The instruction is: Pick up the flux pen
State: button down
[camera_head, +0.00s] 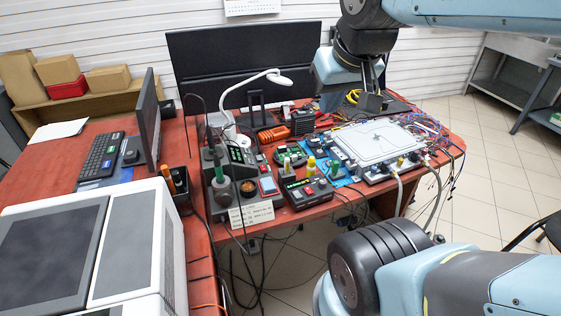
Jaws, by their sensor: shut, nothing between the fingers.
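I cannot pick out the flux pen for certain; at this size several small upright pieces look alike. Upright green-topped (287,164) and yellow-topped (311,166) pieces stand near the middle of the red bench (330,205). My gripper (371,106) hangs from the arm at the top right, over the back right part of the bench. It is shut and empty, apart from those upright pieces, which are to its lower left. My arm hides part of the bench behind it.
A white flat panel (376,141) lies on the right of the bench, with hoses and tangled wires beside it. A large white machine (90,250) fills the lower left.

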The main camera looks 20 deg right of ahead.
jog(key=c, duration=1.8)
grip_release()
jog(key=shift+c, duration=0.2)
jog(key=shift+o, duration=0.8)
jog(key=shift+w, duration=0.1)
jog(key=shift+o, duration=0.7)
jog(key=shift+w, duration=0.25)
jog(key=o, duration=0.6)
jog(key=shift+m+g, duration=0.7)
jog(key=shift+m, duration=0.2)
jog(key=w, duration=0.2)
jog(key=w+f, duration=0.1)
jog(key=w, duration=0.1)
jog(key=w+f, duration=0.1)
jog(key=w, duration=0.1)
jog(key=shift+f, duration=0.1)
jog(key=m+g, duration=0.4)
jog(key=m, duration=0.2)
send_over(287, 158)
notch_tip(287, 158, down, 17)
notch_tip(287, 158, down, 8)
jog(key=shift+w+d+f, duration=0.1)
jog(key=shift+f, duration=3.05)
